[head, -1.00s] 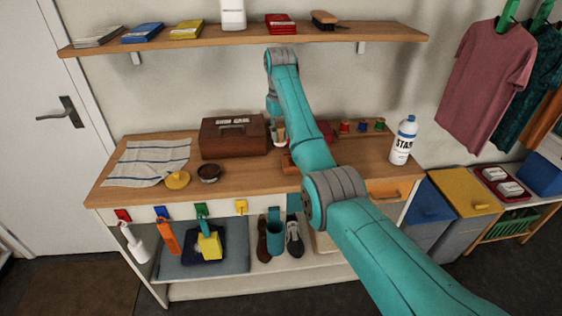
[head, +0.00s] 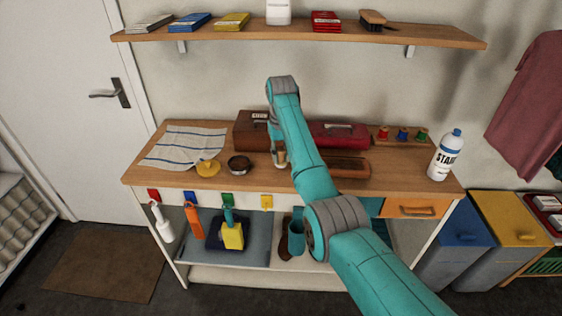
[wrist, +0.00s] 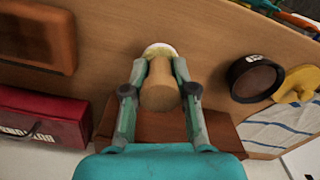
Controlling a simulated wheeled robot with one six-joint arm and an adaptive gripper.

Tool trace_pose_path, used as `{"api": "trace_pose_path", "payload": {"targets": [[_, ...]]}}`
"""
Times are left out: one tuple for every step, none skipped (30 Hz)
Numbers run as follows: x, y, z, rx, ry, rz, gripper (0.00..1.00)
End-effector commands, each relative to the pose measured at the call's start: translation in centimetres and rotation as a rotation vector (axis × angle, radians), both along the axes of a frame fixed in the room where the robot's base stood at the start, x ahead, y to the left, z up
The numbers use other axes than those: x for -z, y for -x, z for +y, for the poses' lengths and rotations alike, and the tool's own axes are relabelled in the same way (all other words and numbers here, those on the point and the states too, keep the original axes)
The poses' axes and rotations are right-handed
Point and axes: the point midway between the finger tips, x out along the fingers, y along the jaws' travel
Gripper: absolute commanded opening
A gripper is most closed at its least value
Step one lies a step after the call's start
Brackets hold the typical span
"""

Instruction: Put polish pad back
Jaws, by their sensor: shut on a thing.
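My gripper (wrist: 156,92) is shut on the polish pad (wrist: 160,84), a thing with a rounded wooden handle and a pale, yellowish-white pad at its far end. In the wrist view the pad end is over the wooden worktop, and I cannot tell whether it touches. In the head view the held polish pad (head: 281,157) is in front of the brown box (head: 252,132), partly hidden by my gripper. A dark round tin (head: 239,163) and a yellow round piece (head: 208,168) lie to its left.
A striped cloth (head: 187,146) covers the worktop's left end. A red box (head: 338,133), a brown tray-like piece (head: 349,167), thread spools (head: 402,134) and a white bottle (head: 444,157) stand to the right. A shelf (head: 300,33) runs above. Bare worktop lies around the pad.

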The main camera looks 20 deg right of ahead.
Motion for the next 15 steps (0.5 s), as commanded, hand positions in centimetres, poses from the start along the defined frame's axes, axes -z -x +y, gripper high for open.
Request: {"api": "trace_pose_path", "payload": {"targets": [[0.7, 0.1, 0.0, 0.0, 0.0, 0.003, 0.0], [1.2, 0.2, 0.0, 0.0, 0.0, 0.003, 0.0], [1.7, 0.3, 0.0, 0.0, 0.0, 0.003, 0.0], [2.1, 0.3, 0.0, 0.0, 0.0, 0.003, 0.0], [2.5, 0.3, 0.0, 0.0, 0.0, 0.002, 0.0], [2.7, 0.3, 0.0, 0.0, 0.0, 0.002, 0.0], [2.8, 0.3, 0.0, 0.0, 0.0, 0.001, 0.0], [2.8, 0.3, 0.0, 0.0, 0.0, 0.001, 0.0], [2.8, 0.3, 0.0, 0.0, 0.0, 0.0, 0.0], [2.8, 0.3, 0.0, 0.0, 0.0, 0.0, 0.0], [2.8, 0.3, 0.0, 0.0, 0.0, 0.0, 0.0], [2.8, 0.3, 0.0, 0.0, 0.0, 0.001, 0.0], [2.8, 0.3, 0.0, 0.0, 0.0, 0.001, 0.0], [2.8, 0.3, 0.0, 0.0, 0.0, 0.001, 0.0], [2.9, 0.3, 0.0, 0.0, 0.0, 0.001, 0.0]]}}
